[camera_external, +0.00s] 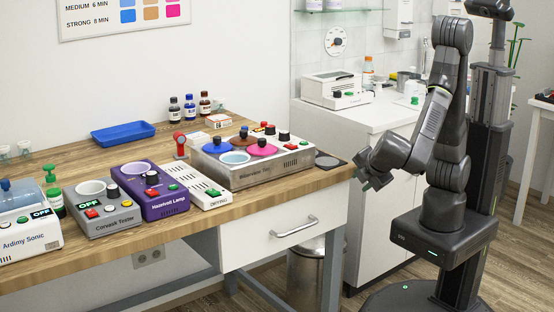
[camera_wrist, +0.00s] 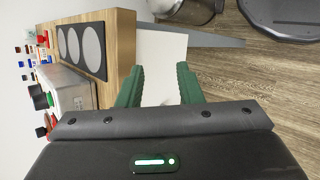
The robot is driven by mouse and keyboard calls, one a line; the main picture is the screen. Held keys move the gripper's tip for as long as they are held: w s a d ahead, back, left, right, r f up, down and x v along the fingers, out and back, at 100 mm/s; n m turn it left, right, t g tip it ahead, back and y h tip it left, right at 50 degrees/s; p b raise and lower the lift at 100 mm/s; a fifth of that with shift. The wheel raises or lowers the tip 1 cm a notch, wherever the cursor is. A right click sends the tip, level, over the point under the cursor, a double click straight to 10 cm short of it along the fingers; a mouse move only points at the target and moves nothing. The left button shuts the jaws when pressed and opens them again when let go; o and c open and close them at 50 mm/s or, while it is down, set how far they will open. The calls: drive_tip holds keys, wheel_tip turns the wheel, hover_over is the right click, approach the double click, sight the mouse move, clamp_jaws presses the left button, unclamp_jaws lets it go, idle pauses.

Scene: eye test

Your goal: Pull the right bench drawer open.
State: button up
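The bench drawer has a plain white front (camera_external: 258,252) under the right end of the wooden bench top, with no open gap showing. In the wrist view my gripper's two green fingers (camera_wrist: 158,84) stand apart with nothing clearly held. A white surface (camera_wrist: 160,52) shows between and beyond them, probably the drawer front. The handle cannot be made out there.
The bench top (camera_external: 190,236) carries a long grey device (camera_external: 262,172), a purple device (camera_external: 150,200) and other instruments. A metal bin (camera_external: 305,270) stands beneath the bench by the drawer. A white cabinet (camera_external: 385,225) stands behind my arm. Wooden floor (camera_wrist: 245,75) lies clear in front.

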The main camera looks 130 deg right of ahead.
drive_tip(key=w+a+f+t+h+b, duration=0.1)
drive_tip(key=w+a+f+h+b, duration=0.15)
drive_tip(key=w, duration=0.25)
drive_tip(key=w+a+f+h+b, duration=0.2)
drive_tip(key=w+f+b, duration=0.1)
drive_tip(key=w, duration=0.3)
drive_tip(key=t+h+b, duration=0.2)
drive_tip(key=h+b, duration=0.1)
approach(299, 229)
drive_tip(key=shift+m+y, duration=0.25)
drive_tip(key=shift+m, duration=0.05)
drive_tip(key=b+x, duration=0.1)
drive_tip(key=x, duration=0.7)
drive_tip(key=shift+d+r, duration=0.1)
drive_tip(key=shift+c, duration=0.4)
clamp_jaws()
